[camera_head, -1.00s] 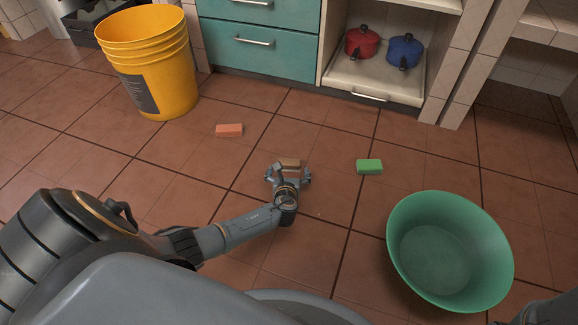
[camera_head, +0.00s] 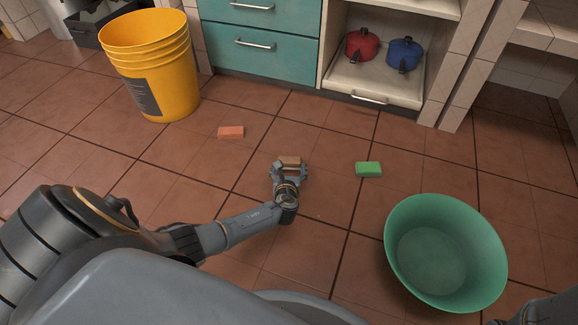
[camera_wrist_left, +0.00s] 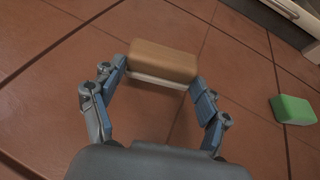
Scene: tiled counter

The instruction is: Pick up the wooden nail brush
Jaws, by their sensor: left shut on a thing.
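The wooden nail brush (camera_head: 290,161) is a tan block at the middle of the tiled floor. In the left wrist view, the brush (camera_wrist_left: 162,61) shows its brown wooden back and a pale bristle side below. My left gripper (camera_head: 287,166) has its fingers at both ends of the brush. In the left wrist view the left gripper (camera_wrist_left: 161,78) is shut on it, with a fingertip against each end. I cannot tell whether the brush is clear of the floor. A grey part of my right arm (camera_head: 540,310) shows at the bottom right, but its gripper is out of view.
A green sponge (camera_head: 368,169) lies right of the brush and an orange block (camera_head: 231,132) lies to its left. A green basin (camera_head: 398,273) stands at the lower right. A yellow bucket (camera_head: 165,85) stands at the upper left. Red and blue pots sit in the open cabinet.

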